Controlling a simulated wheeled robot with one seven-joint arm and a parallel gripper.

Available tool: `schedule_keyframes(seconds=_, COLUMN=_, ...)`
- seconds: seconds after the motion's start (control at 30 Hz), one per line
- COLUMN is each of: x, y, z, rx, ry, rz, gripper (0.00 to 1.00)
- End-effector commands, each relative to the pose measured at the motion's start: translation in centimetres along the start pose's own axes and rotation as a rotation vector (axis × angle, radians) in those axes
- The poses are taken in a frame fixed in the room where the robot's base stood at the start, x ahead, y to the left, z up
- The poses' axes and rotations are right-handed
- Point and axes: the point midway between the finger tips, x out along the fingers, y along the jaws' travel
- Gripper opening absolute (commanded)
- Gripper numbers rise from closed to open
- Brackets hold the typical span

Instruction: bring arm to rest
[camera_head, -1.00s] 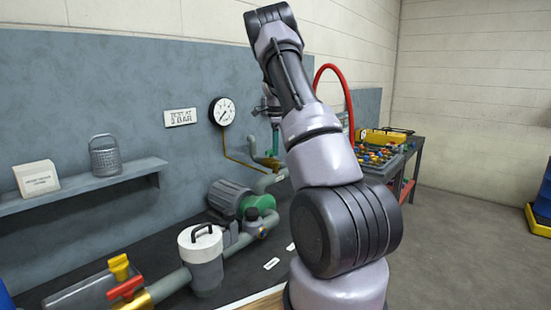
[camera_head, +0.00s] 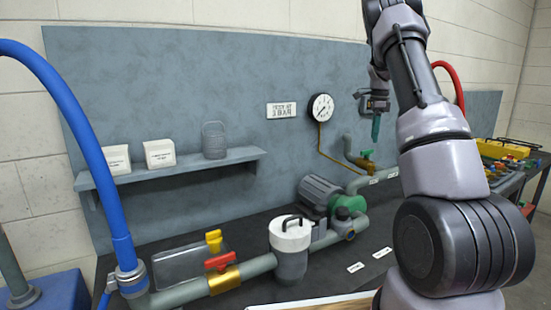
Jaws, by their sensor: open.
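My arm rises at the right of the head view, bent upward, its upper part cut off by the top edge. My gripper (camera_head: 376,127) hangs behind the arm, pointing down, with teal fingers. It is open, and nothing shows between the fingers. It is in front of the grey back panel (camera_head: 240,75), right of the pressure gauge (camera_head: 321,107) and above the pipework.
The bench holds a green-fronted motor (camera_head: 345,205), a white-lidded canister (camera_head: 291,240) and a red-handled valve (camera_head: 220,262). A blue hose (camera_head: 85,130) arches at left. A side table (camera_head: 512,178) stands at right.

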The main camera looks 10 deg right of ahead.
Motion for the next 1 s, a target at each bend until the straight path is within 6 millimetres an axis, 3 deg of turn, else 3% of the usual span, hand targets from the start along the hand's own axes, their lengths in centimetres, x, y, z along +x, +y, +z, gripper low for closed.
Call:
schedule_keyframes(seconds=0.13, x=-3.2, y=2.3, z=1.1, rx=-0.091, ry=-0.044, rz=-0.042, gripper=0.67)
schedule_keyframes(seconds=0.27, x=-6.9, y=5.9, z=2.6, rx=-0.233, ry=-0.092, rz=-0.1, gripper=0.67)
schedule_keyframes(seconds=0.6, x=-14.1, y=17.4, z=6.4, rx=-0.646, ry=-0.159, rz=-0.282, gripper=0.67)
schedule_keyframes(seconds=0.8, x=-16.4, y=25.0, z=8.1, rx=-0.899, ry=-0.149, rz=-0.4, gripper=0.67)
schedule_keyframes(seconds=1.0, x=-16.9, y=32.7, z=9.0, rx=-1.152, ry=-0.095, rz=-0.519, gripper=0.67)
